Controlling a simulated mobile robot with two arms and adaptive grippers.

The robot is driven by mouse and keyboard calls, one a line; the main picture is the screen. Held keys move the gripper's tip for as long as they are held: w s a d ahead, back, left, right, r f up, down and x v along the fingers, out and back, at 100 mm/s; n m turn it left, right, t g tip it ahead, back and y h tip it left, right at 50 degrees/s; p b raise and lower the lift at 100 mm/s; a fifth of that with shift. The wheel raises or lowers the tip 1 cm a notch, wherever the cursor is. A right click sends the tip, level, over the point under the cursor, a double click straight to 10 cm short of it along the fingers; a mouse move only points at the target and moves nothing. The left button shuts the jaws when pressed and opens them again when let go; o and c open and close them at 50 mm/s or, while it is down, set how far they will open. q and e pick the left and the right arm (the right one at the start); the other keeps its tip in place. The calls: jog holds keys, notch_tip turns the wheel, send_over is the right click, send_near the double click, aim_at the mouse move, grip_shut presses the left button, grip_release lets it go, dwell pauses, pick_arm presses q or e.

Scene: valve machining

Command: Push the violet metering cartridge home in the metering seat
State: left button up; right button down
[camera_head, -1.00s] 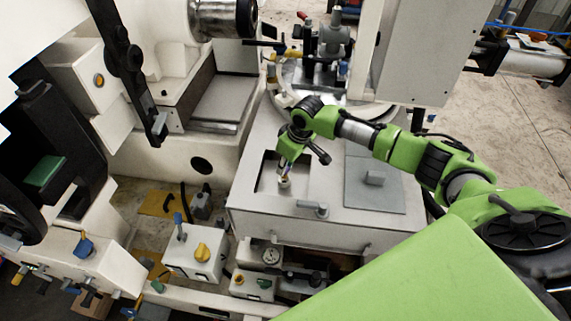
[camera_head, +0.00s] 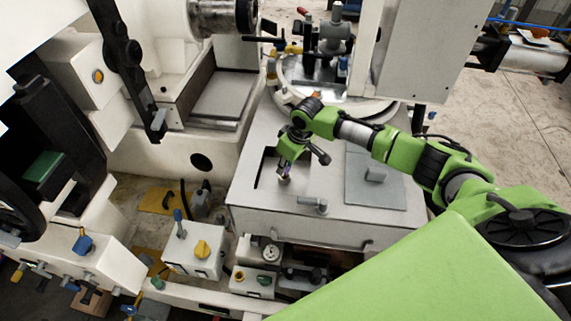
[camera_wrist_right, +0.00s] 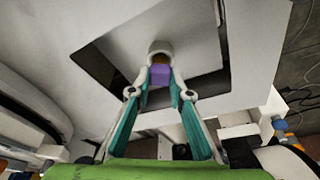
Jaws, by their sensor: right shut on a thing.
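The violet metering cartridge (camera_wrist_right: 159,75) shows in the right wrist view between the teal fingers of my right gripper (camera_wrist_right: 160,88), which is shut on it. Just beyond it is a pale round collar (camera_wrist_right: 158,47), likely the metering seat, with a brownish part between collar and cartridge. How deep the cartridge sits cannot be told. In the head view my right gripper (camera_head: 285,174) points down at the rectangular opening in the grey bench top, with a small violet spot at its tips. The collar is hard to make out there. My left gripper is not in view.
The grey bench top (camera_head: 325,178) carries a flat grey plate (camera_head: 382,190) with a block handle on the right and a small metal fitting (camera_head: 312,204) near the front edge. A round fixture table (camera_head: 370,112) stands behind. A control box with a yellow knob (camera_head: 202,250) is at front left.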

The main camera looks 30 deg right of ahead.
jog(key=shift+f+b, duration=0.35)
jog(key=shift+f, duration=0.55)
jog(key=c, duration=1.8)
grip_release()
jog(key=shift+r, duration=0.2)
jog(key=v, duration=1.1)
jog(key=shift+s+d+r, duration=0.1)
jog(key=shift+r, duration=0.25)
jog(key=shift+s+f, duration=0.1)
jog(key=shift+f, duration=0.05)
